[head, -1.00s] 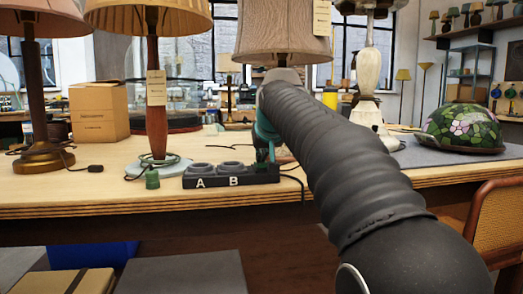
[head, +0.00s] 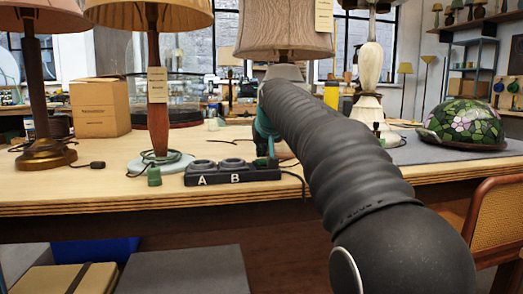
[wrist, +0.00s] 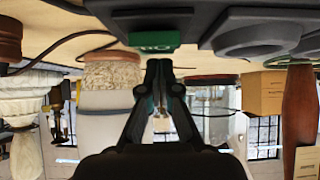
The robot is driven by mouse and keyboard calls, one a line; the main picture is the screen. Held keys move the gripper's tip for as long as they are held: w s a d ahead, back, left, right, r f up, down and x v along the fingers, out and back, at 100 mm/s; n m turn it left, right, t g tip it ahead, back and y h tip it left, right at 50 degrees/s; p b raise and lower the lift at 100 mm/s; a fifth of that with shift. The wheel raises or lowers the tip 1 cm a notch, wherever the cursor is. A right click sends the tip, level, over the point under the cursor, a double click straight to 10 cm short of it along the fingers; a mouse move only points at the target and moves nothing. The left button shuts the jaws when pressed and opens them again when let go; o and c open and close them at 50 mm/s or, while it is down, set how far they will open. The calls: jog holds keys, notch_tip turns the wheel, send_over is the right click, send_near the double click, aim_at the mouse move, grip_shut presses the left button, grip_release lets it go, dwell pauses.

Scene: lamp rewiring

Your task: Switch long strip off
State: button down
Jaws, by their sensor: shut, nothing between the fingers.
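The long black strip (head: 215,181) lies near the table's front edge, with round sockets on top and the letters A and B on its front. In the wrist view, which is upside down, the strip (wrist: 205,20) runs along the top. Its green switch (wrist: 154,41) bears lettering that seems to read ON. My gripper (wrist: 160,66) is shut and empty, its fingertips close to the switch; I cannot tell if they touch it. In the head view my gripper (head: 265,143) is at the strip's right end, largely behind my arm, and the switch is hard to make out.
A shaded lamp (head: 284,35) stands behind my arm. A stained-glass shade (head: 465,126) is at right, and a chair (head: 497,220) is at front right.

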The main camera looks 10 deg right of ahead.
notch_tip(320, 180, up, 5)
jog(key=p, duration=0.4)
jog(key=w+r+v, duration=0.1)
jog(key=v, duration=0.7)
jog(key=shift+s+r+p, duration=0.3)
jog(key=shift+s+p, duration=0.05)
jog(key=shift+p, duration=0.05)
jog(key=shift+g, duration=0.6)
notch_tip(320, 180, down, 7)
jog(key=shift+f, duration=0.2)
jog(key=s+f+g, duration=0.1)
jog(key=s+f, duration=1.2)
jog(key=s, duration=0.4)
jog(key=s+f+g, duration=0.2)
jog(key=s+f, duration=1.1)
jog(key=s, duration=0.5)
jog(key=shift+s, duration=0.2)
